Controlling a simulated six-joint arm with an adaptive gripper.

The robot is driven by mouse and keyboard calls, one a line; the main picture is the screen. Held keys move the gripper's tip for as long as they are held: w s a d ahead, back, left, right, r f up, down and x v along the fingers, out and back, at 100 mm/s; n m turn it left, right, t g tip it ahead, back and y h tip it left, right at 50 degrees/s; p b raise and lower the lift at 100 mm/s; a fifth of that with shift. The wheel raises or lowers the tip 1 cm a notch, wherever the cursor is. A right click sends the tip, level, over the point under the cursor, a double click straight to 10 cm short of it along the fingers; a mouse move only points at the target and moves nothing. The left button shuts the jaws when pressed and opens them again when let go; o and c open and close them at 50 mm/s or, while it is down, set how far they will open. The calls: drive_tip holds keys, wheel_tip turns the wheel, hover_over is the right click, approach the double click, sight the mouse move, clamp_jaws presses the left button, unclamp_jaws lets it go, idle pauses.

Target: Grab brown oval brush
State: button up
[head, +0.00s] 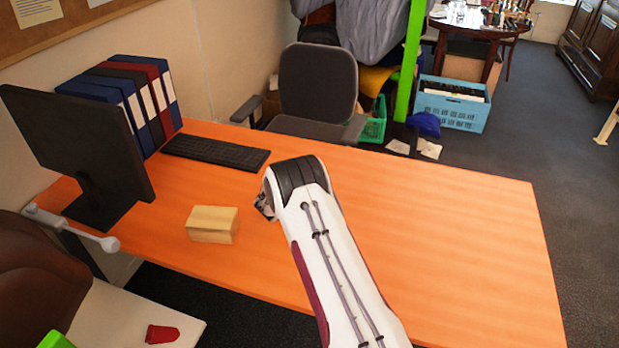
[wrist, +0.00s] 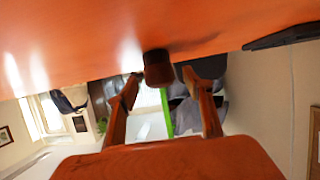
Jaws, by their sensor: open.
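The brown brush (wrist: 158,66) shows in the wrist view, dark brown and rounded, against the orange table surface, which fills the top of that picture. It lies between the two fingertips of my gripper (wrist: 163,78), with a small gap visible on each side. My gripper is open and holds nothing. I cannot tell how deep between the fingers the brush is. In the head view my arm hides the brush and most of the gripper.
On the orange table (head: 470,240) are a tan block (head: 212,224), a black keyboard (head: 215,151), a monitor (head: 85,150) and several binders (head: 140,95). An office chair (head: 318,85) stands behind. The table's right side is clear.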

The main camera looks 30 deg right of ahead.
drive_tip(key=shift+x, duration=0.9)
drive_tip(key=c, duration=1.2)
